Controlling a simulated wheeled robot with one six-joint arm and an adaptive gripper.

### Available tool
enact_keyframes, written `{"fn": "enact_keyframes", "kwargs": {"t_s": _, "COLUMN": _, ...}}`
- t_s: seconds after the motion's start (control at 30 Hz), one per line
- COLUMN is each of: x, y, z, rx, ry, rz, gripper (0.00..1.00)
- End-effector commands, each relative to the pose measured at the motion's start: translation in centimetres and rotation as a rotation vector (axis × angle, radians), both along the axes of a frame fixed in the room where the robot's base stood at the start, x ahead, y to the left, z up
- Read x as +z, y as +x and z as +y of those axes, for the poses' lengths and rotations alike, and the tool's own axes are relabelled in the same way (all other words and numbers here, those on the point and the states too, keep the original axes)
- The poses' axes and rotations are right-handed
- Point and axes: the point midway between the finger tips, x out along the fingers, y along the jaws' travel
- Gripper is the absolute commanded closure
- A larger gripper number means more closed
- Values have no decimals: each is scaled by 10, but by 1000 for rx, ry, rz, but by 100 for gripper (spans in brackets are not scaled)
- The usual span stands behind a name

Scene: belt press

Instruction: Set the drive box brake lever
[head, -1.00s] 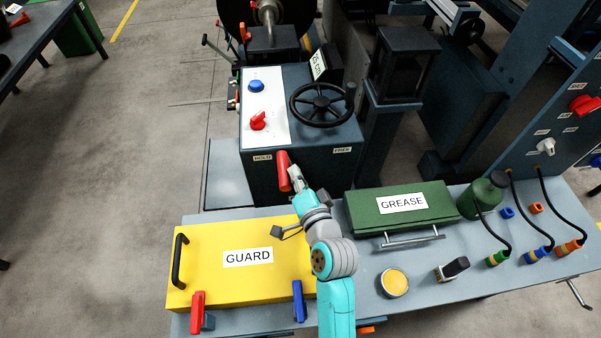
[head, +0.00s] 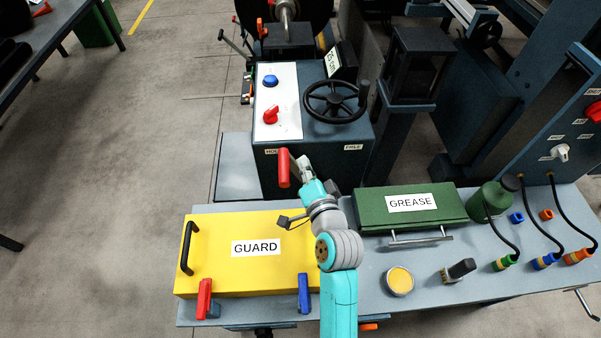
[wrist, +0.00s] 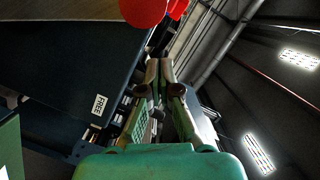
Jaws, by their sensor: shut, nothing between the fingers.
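The dark drive box (head: 330,175) stands behind the bench, with a HOLD label (head: 271,152) and a FREE label (head: 353,147) on its front. The red brake lever (head: 283,168) sticks out at the HOLD side and partly covers that label. My gripper (head: 302,163) is just right of the lever, its fingers shut and empty; I cannot tell whether they touch it. In the wrist view the closed fingertips (wrist: 160,74) lie below a rounded red end (wrist: 144,8), probably the lever's, with the FREE label (wrist: 99,105) to the left.
On top of the box are a red knob (head: 271,115), a blue button (head: 270,81) and a black handwheel (head: 335,101). A yellow GUARD cover (head: 220,275) and a green GREASE box (head: 430,215) lie on the bench on either side of my arm.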

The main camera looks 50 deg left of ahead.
Motion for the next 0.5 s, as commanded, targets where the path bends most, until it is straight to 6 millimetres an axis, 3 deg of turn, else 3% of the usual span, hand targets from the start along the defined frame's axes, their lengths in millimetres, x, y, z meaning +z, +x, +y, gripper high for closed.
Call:
{"fn": "enact_keyframes", "kwargs": {"t_s": 0.03, "x": 6, "y": 6, "z": 0, "rx": -2, "ry": 1, "rz": -2, "gripper": 100}}
{"fn": "enact_keyframes", "kwargs": {"t_s": 0.5, "x": 15, "y": -33, "z": -69, "rx": -4, "ry": -1, "rz": -1, "gripper": 100}}
